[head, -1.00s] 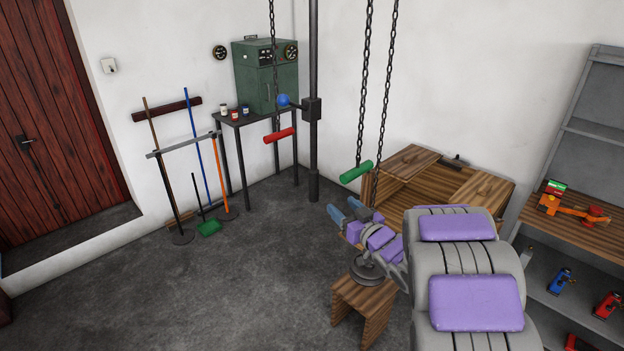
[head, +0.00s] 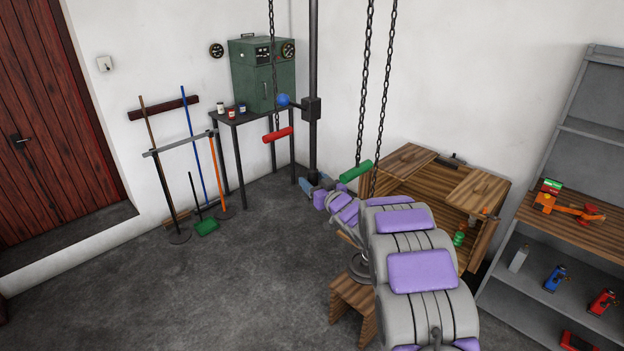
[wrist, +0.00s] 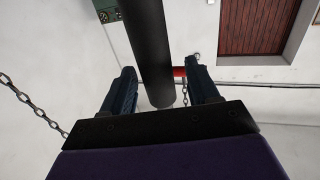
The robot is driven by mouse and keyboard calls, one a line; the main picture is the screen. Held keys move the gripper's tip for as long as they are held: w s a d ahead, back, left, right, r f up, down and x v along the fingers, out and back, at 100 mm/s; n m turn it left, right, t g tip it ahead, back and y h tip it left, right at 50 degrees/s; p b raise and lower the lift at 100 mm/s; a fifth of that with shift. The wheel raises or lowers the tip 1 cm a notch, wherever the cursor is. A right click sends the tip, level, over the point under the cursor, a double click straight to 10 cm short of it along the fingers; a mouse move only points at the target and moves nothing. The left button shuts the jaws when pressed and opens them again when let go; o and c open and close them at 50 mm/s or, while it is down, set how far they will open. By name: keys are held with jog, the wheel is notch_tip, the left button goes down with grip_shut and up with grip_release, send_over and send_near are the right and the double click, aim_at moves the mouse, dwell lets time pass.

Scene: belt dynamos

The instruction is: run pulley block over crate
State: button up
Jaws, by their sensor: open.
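The wooden crate (head: 487,240) stands against the wall at right, with flap-like boards on top; my arm hides part of it. I cannot pick out the pulley block itself; chains run up out of the head view. A green handle (head: 356,171) hangs by the near chains, just right of and above my gripper (head: 313,185). A red handle (head: 278,134) hangs on a chain farther left, and red also shows in the wrist view (wrist: 179,72). My gripper is open by the dark post (head: 313,150). In the wrist view a dark cylinder (wrist: 150,45) appears between the fingers.
A blue knob (head: 283,99) sits on a lever at the post. A stool (head: 352,306) is under my arm. A shelf (head: 565,232) with a toy-like orange item stands at right. A table with a green cabinet (head: 264,75) is behind. The floor at left is open.

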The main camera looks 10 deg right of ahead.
jog(key=shift+w+a, duration=0.3)
jog(key=shift+w, duration=0.3)
jog(key=shift+w+d+r, duration=0.1)
jog(key=shift+w, duration=0.05)
jog(key=shift+d, duration=0.1)
jog(key=shift+d, duration=0.1)
jog(key=shift+c, duration=0.2)
jog(key=shift+a, duration=0.2)
jog(key=c, duration=0.6)
grip_shut()
